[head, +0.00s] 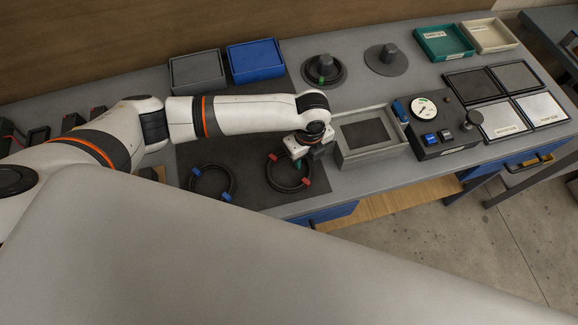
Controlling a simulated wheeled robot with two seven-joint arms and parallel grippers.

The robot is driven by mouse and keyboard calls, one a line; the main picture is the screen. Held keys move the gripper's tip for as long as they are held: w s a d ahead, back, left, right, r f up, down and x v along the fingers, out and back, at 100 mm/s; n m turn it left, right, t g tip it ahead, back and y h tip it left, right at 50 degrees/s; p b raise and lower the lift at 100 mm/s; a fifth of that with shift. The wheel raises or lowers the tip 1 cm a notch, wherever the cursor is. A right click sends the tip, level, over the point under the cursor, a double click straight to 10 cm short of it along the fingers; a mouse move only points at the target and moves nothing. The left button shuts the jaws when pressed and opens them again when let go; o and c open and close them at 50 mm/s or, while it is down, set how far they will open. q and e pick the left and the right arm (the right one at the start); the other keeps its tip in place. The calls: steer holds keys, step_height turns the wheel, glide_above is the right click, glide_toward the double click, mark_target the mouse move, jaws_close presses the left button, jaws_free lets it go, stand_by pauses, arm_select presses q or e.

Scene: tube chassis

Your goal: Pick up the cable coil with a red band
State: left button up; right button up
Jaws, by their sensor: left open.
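The cable coil with red bands (270,178) is a dark ring lying flat on the dark mat (250,196). It has one red band at its upper left and one at its lower right. My left gripper (299,161) points down over the coil's upper right side and hides part of the ring. Its jaws are open. I cannot tell whether the fingertips touch the coil. A similar coil with blue bands (193,186) lies to the left on the same mat. My right gripper is not in view.
A grey open bin (372,155) stands close to the right of the gripper. A green-banded coil sits on a spindle (325,66) behind the arm, beside an empty spindle (386,57). A gauge box (440,125) stands further right. The bench's front edge is near the coils.

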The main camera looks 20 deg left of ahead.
arm_select(q)
jaws_close()
steer(key=shift+r, duration=0.1)
